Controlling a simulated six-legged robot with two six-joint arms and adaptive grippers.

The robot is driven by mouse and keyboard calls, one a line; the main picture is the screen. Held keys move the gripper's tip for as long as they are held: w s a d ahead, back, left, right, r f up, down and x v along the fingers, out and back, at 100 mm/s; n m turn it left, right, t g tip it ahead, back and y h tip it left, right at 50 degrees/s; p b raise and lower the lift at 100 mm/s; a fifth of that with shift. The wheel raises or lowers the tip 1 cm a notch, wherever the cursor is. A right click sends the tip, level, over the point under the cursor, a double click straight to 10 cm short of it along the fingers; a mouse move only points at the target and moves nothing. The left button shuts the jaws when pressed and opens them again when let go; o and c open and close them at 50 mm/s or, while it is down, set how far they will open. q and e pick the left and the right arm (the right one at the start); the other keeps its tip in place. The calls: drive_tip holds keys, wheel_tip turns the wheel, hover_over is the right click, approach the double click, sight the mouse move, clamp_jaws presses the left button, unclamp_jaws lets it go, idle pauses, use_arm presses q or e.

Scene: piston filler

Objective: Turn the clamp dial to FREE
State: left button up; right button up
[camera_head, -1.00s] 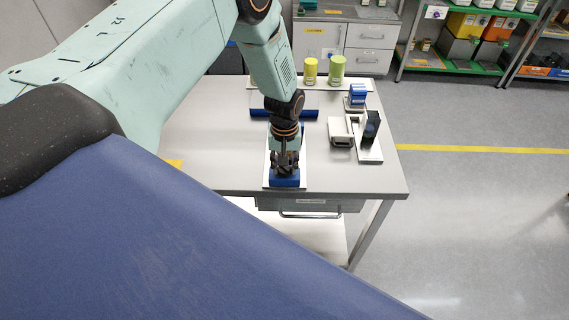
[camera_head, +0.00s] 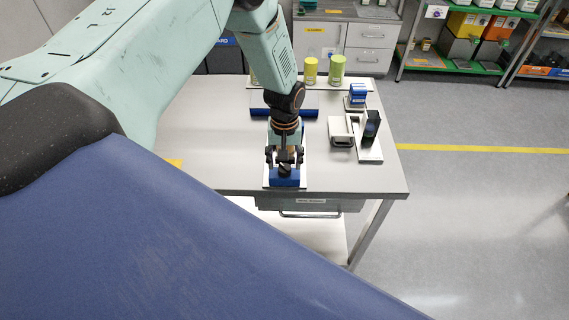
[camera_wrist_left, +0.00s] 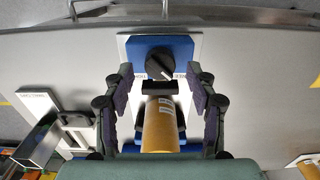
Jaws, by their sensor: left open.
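The clamp dial (camera_wrist_left: 160,62) is a round black knob with a pale pointer mark, on the face of a blue block (camera_wrist_left: 183,45). The mark appears to slant to the lower right in the wrist view; labels beside the dial are too small to read surely. The blue block also shows in the head view (camera_head: 285,182), on a white base plate (camera_head: 301,160). My left gripper (camera_wrist_left: 160,82) is open, its fingers spread on either side just short of the dial, apart from it. An orange cylinder (camera_wrist_left: 160,125) lies between the fingers. In the head view my left gripper (camera_head: 285,158) hides the dial.
On the grey table (camera_head: 225,160), a metal tray (camera_head: 341,131) and a stand with a dark display (camera_head: 371,127) are to the right. A blue-topped device (camera_head: 357,94) and yellow (camera_head: 310,71) and green (camera_head: 337,70) cylinders stand farther back.

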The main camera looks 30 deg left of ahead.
sight(285, 168)
use_arm(q)
wheel_tip(285, 168, up, 10)
drive_tip(key=shift+r, duration=0.15)
idle(0.7)
drive_tip(key=s+d+f+m+t+b, duration=0.2)
drive_tip(key=s+d+f+b, duration=0.15)
drive_tip(key=f, duration=0.35)
drive_tip(key=s+d+f+m+t+b, duration=0.2)
drive_tip(key=s+d+f+b, duration=0.15)
drive_tip(key=f, duration=0.45)
drive_tip(key=s+d+f+m+g+b, duration=0.1)
drive_tip(key=s+f+g+b, duration=0.3)
drive_tip(key=s+f+b, duration=1.2)
drive_tip(key=s+f+m, duration=0.1)
drive_tip(key=s+f, duration=0.4)
drive_tip(key=s, duration=0.4)
